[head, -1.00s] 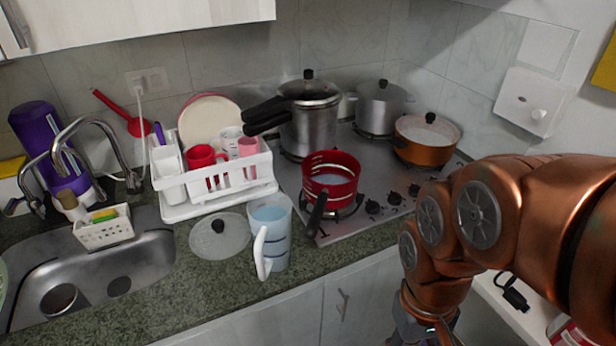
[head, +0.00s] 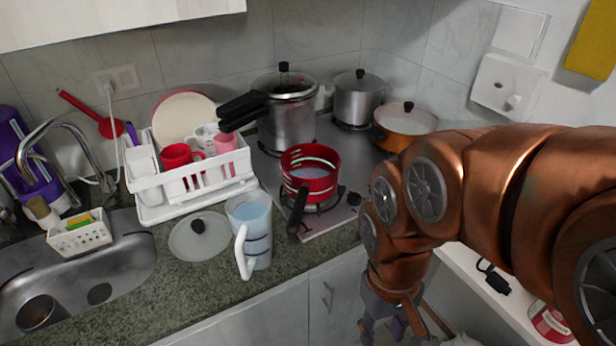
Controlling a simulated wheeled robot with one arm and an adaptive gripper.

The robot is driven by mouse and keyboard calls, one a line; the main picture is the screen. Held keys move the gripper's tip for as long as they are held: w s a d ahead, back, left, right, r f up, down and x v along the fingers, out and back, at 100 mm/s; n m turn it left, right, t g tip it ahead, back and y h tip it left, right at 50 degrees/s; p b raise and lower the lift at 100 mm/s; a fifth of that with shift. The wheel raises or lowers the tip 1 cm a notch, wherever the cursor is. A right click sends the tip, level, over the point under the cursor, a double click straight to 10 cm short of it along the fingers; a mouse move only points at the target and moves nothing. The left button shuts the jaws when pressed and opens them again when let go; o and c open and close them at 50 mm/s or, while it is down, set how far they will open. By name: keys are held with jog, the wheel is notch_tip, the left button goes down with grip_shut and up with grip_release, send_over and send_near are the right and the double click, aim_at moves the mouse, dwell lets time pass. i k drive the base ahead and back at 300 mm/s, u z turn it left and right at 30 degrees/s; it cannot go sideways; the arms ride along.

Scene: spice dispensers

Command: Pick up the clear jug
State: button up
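The clear jug (head: 254,232) stands upright on the counter near its front edge. It is bluish and see-through, with markings on its side and a white handle (head: 243,252) facing the front. My copper-coloured arm comes in from the right and bends down. My gripper (head: 382,328) is low at the bottom edge, in front of the cabinets, to the right of the jug and well apart from it. Only part of the gripper shows, and its fingers cannot be made out.
A glass lid (head: 187,243) lies just left of the jug. A red pan (head: 318,182) sits on the stove right of it, its dark handle pointing toward the front. A white dish rack (head: 150,196) stands behind. The sink (head: 120,262) is at left. A white shelf (head: 505,300) is at right.

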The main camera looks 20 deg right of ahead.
aim_at(248, 210)
jog(key=u, duration=0.55)
jog(key=k, duration=1.3)
jog(key=u, duration=0.9)
jog(key=i, duration=0.7)
jog(key=z, duration=0.2)
